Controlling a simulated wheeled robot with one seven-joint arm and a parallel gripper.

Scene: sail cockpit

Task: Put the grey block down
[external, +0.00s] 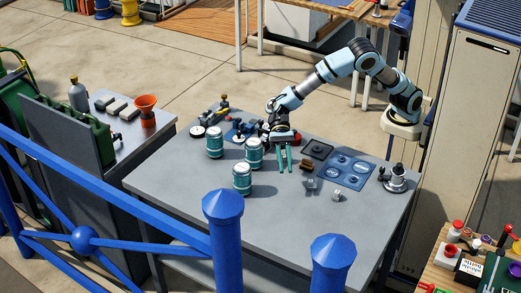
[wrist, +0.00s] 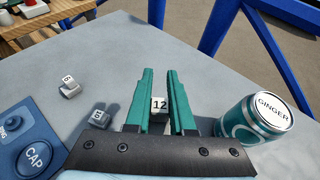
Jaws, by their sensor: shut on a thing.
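My gripper (wrist: 160,103) has two green fingers and is shut on a small grey block (wrist: 159,106) marked 12. The block sits between the fingers near their middle. In the external view my gripper (external: 285,160) points down over the table (external: 190,205), right of the teal cans; the held block cannot be made out there. I cannot tell whether the block touches the table. Two other small grey blocks stand on the table, one farther off (wrist: 69,90) and one nearer (wrist: 101,117); the external view shows them at right front.
A teal can marked GINGER (wrist: 258,118) stands close right of the fingers in the wrist view. A blue panel (wrist: 32,148) with a CAP disc lies left. A brown block (external: 306,165) is right of my gripper externally. The table's front is bare.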

